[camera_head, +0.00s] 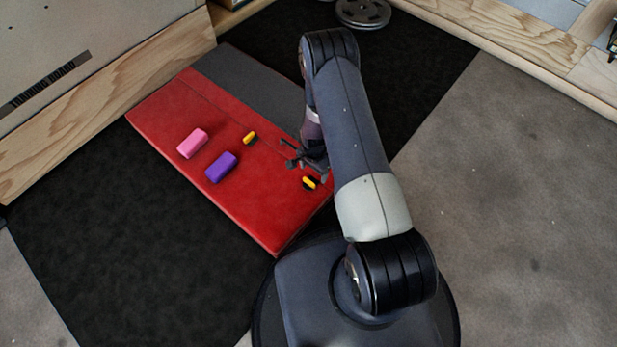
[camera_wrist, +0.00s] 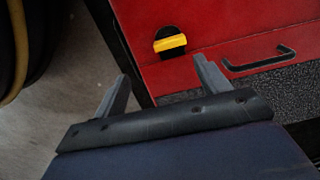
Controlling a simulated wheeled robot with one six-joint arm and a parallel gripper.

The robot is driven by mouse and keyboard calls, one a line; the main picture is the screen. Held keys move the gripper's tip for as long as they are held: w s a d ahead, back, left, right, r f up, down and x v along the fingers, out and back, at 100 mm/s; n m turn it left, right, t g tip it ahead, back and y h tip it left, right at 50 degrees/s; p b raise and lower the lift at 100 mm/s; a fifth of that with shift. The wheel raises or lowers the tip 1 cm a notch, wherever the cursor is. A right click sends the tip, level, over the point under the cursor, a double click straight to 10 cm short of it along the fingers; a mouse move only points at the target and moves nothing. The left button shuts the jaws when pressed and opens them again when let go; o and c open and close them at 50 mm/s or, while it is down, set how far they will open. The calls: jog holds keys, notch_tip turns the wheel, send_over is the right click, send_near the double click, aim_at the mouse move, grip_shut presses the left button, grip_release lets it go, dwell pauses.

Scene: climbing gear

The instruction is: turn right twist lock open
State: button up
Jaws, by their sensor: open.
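The right twist lock (camera_head: 311,183) is a black round knob with a yellow bar, near the right edge of the red panel (camera_head: 245,215). It also shows in the wrist view (camera_wrist: 170,42), where its yellow bar lies nearly level with a slight tilt. A second, left twist lock (camera_head: 250,138) sits farther up the panel. My gripper (camera_head: 290,154) is open and empty just above and left of the right lock in the head view. In the wrist view my gripper's fingertips (camera_wrist: 161,69) are spread, with the lock beyond them; they appear apart from it.
A pink block (camera_head: 192,143) and a purple block (camera_head: 221,167) lie on the red panel. A black handle (camera_wrist: 258,60) is right of the lock in the wrist view. A weight plate (camera_head: 363,12) lies at the back. Wooden-edged walls bound the back left; grey floor (camera_head: 510,220) is clear at right.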

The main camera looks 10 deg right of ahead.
notch_tip(320, 180, up, 4)
jog(key=shift+f+p, duration=0.1)
jog(key=shift+p, duration=0.75)
jog(key=shift+f+b, duration=0.15)
jog(key=shift+b, duration=0.2)
notch_tip(320, 180, up, 11)
jog(key=p, duration=0.3)
jog(key=shift+s, duration=0.1)
jog(key=shift+c, duration=0.3)
